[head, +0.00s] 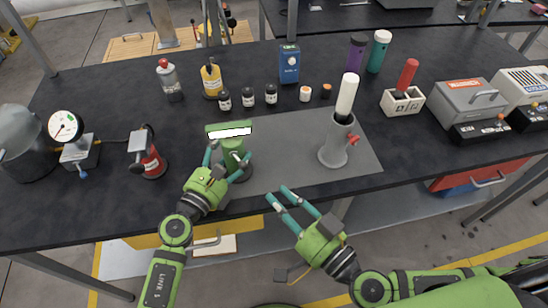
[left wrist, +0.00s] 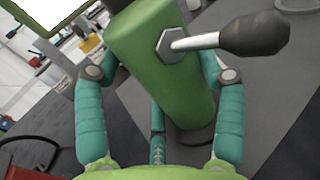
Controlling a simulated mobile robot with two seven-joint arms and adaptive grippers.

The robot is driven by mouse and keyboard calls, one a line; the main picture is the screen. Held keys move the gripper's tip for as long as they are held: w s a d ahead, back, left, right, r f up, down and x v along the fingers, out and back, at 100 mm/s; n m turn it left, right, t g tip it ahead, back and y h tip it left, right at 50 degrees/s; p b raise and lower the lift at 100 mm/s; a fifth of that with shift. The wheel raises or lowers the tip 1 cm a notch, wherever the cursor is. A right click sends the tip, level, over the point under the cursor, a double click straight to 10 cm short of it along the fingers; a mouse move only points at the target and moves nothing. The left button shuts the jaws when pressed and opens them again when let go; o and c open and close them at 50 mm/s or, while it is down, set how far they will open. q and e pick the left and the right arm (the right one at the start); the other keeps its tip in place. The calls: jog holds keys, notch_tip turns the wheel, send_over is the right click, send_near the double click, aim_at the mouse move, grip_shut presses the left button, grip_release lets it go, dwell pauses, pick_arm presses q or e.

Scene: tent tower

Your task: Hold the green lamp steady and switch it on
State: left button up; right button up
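The green lamp (head: 233,148) stands upright on the black table, with a bright white panel (head: 229,132) at its top. My left gripper (head: 229,158) has its teal fingers on either side of the lamp's post. In the left wrist view the green post (left wrist: 160,65) is between the fingers, with a gap on the left side; contact on the right is unclear. A metal toggle lever with a dark knob (left wrist: 252,35) sticks out of the post. My right gripper (head: 279,195) is open and empty, in front of the table edge, right of the lamp.
A grey stand (head: 335,145) with a white-topped cylinder and red knob is right of the lamp on a grey mat (head: 285,170). Small bottles (head: 248,97) stand behind. A red canister (head: 153,164) and gauge (head: 66,127) are to the left. The mat between lamp and stand is clear.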

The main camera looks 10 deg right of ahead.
pick_arm(q)
jog(key=o, duration=0.3)
jog(key=shift+f, duration=0.1)
